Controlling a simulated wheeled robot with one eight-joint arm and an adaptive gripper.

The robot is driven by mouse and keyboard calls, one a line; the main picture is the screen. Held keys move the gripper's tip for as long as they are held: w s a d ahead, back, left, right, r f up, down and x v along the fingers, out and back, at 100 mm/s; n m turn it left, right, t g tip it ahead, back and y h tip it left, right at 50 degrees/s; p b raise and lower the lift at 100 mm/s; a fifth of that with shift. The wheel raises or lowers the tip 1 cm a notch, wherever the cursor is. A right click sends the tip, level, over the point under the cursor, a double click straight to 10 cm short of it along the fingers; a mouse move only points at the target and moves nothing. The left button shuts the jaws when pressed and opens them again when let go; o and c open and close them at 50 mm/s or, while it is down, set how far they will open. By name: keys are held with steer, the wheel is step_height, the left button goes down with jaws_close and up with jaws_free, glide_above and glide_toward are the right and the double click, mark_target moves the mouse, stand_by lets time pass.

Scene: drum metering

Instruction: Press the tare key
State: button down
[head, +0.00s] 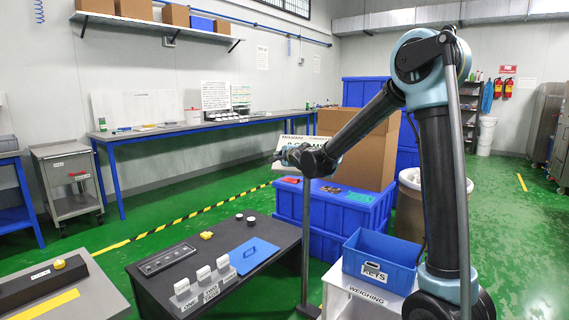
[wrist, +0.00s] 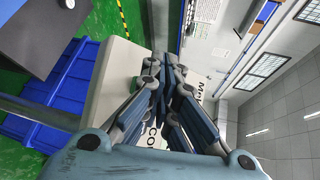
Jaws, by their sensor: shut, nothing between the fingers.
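A pale weighing indicator (head: 290,142) with partly readable lettering stands on a grey post (head: 305,240) in the head view. My gripper (head: 280,156) is in front of it and covers part of its face. In the wrist view the indicator's pale housing (wrist: 117,85) lies behind and left of the fingers, with lettering partly showing between and beside them. My gripper (wrist: 165,65) is shut and empty, its fingertips close to the housing. I cannot tell whether they touch it. The tare key cannot be made out; the fingers hide part of the face.
A blue bin (head: 380,262) stands on the white weighing stand at lower right. A dark table (head: 150,290) with several white labelled blocks (head: 205,275) and a blue plate (head: 254,256) is at front. Blue crates (head: 330,207) carry a cardboard box (head: 372,150) behind the post.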

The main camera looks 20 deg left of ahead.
steer(key=shift+r, duration=0.1)
steer(key=shift+s+a+r, duration=0.1)
steer(key=shift+s+r, duration=1.65)
steer(key=shift+s, duration=0.05)
steer(key=s+d+f+n+g+h, duration=0.1)
steer(key=s+d+f+h, duration=0.1)
steer(key=d, duration=0.8)
steer(key=s+d+f+n+h, duration=0.1)
steer(key=d+h, duration=0.2)
steer(key=d, duration=0.7)
steer(key=s+d+f+n+g+h, duration=0.1)
steer(key=s+d+f+h, duration=0.1)
steer(key=d, duration=0.8)
steer(key=s+d+f+n+g+h, duration=0.1)
steer(key=s+d+f+n+g, duration=0.15)
steer(key=s+d+f, duration=0.45)
steer(key=s+d+f+n+g+h, duration=0.2)
steer(key=s+d+f+n, duration=0.1)
steer(key=s+d, duration=0.85)
steer(key=s+d+f+n+g, duration=0.2)
steer(key=s+f, duration=0.2)
steer(key=s, duration=0.4)
steer(key=s+d+f+n+g+y, duration=0.1)
steer(key=s+d+f+n, duration=0.1)
steer(key=s+f, duration=0.3)
steer(key=s, duration=0.3)
steer(key=shift+s+g, duration=0.15)
steer(key=shift+g, duration=0.2)
